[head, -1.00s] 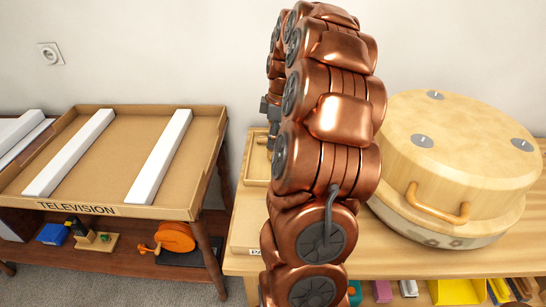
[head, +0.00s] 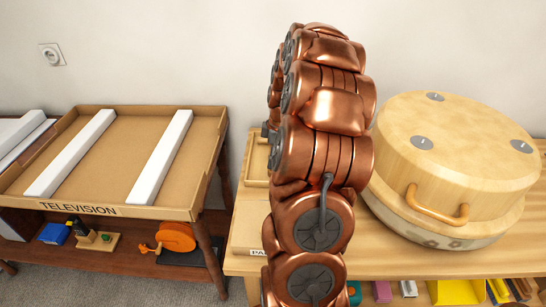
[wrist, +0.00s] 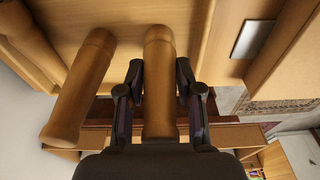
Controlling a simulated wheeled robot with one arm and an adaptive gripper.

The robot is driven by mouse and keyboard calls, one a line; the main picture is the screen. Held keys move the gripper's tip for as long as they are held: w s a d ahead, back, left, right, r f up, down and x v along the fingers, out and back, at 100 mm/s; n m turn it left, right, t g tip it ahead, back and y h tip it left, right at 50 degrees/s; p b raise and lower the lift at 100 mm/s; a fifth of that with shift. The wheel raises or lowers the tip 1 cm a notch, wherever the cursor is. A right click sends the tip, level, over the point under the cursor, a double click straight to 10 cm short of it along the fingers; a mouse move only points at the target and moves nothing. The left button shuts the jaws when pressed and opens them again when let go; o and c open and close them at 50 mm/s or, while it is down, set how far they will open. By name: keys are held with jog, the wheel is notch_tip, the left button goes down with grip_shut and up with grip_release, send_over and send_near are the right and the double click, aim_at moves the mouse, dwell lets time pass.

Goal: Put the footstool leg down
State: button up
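In the wrist view, a brown wooden footstool leg (wrist: 159,78) lies lengthwise between the two fingers of my gripper (wrist: 160,72). The fingertips are close against both its sides, and the gripper looks shut on it. A second, similar wooden leg (wrist: 82,85) lies slanted to the left, apart from my gripper. Both are over a light wooden surface; whether the leg between my fingers touches it I cannot tell. In the head view my arm hides the gripper and both legs.
A cardboard tray marked TELEVISION (head: 130,207) with white strips stands at left. A large round wooden box (head: 470,150) stands on the wooden table (head: 385,263) at right. A shallow wooden tray (head: 256,160) is partly hidden behind my arm. A silver plate (wrist: 252,39) shows in the wrist view.

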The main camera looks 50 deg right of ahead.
jog(key=o, duration=0.5)
jog(key=shift+c, duration=0.2)
jog(key=shift+r, duration=0.15)
notch_tip(320, 180, up, 12)
jog(key=s+d+b, duration=0.1)
jog(key=shift+s, duration=0.2)
jog(key=s+a+m+g, duration=0.1)
jog(key=s+a, duration=0.1)
jog(key=a, duration=1)
jog(key=s+a+m+g, duration=0.1)
jog(key=s+a+m, duration=0.1)
jog(key=a, duration=1)
jog(key=s+a+f+m, duration=0.2)
jog(key=s+a, duration=0.3)
jog(key=s, duration=0.3)
jog(key=s+a+f+m+g+h, duration=0.1)
jog(key=s+a+f+m, duration=0.1)
jog(key=s+a, duration=0.4)
jog(key=s+f, duration=0.1)
jog(key=s, duration=0.2)
jog(key=shift+f+m+g, duration=0.3)
jog(key=shift+f+m, duration=0.1)
